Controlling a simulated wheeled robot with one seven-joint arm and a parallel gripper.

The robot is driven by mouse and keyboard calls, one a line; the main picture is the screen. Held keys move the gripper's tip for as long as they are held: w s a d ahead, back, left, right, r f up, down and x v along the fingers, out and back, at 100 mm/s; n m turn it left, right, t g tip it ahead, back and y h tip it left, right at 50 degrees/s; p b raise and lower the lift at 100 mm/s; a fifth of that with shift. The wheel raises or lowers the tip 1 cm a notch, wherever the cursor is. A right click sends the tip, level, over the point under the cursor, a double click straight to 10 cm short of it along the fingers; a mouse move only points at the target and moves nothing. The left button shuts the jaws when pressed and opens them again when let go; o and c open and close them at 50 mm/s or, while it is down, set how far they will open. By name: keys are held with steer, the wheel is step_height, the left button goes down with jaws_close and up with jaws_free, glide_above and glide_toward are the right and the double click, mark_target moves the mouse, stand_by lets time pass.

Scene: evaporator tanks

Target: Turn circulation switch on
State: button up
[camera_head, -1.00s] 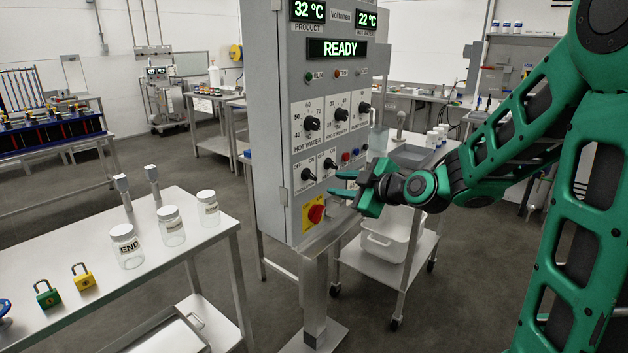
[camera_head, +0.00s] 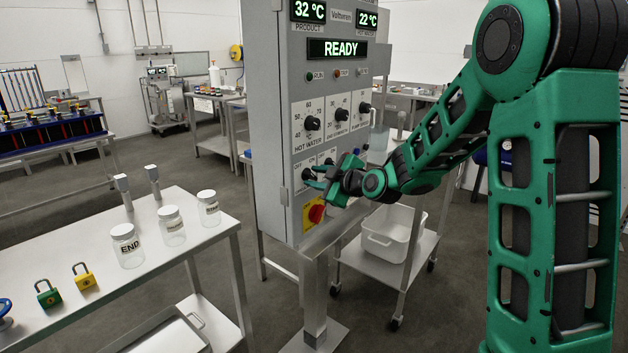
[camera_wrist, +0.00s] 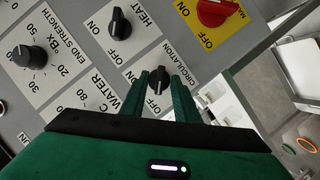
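The circulation switch (camera_wrist: 158,82) is a black rotary knob on the grey panel. In the wrist view it sits between the two green fingers of my gripper (camera_wrist: 163,84), which stand apart on either side of it. Contact between finger and knob cannot be made out. The switch (camera_head: 307,174) also shows at the lower left of the control panel in the head view, with my gripper (camera_head: 314,178) right at it. Part of the circulation label shows beside the fingers in the wrist view.
The heat switch (camera_wrist: 120,22) is close beside the circulation switch. A red knob on a yellow plate (camera_head: 316,213) lies just below. The panel display (camera_head: 339,49) reads READY. A steel table with jars (camera_head: 127,246) stands at left, a cart with a white tub (camera_head: 391,239) at right.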

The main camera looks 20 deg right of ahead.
steer(key=shift+c, duration=0.3)
jaws_close()
steer(key=shift+a, duration=0.2)
steer(key=shift+d, duration=0.1)
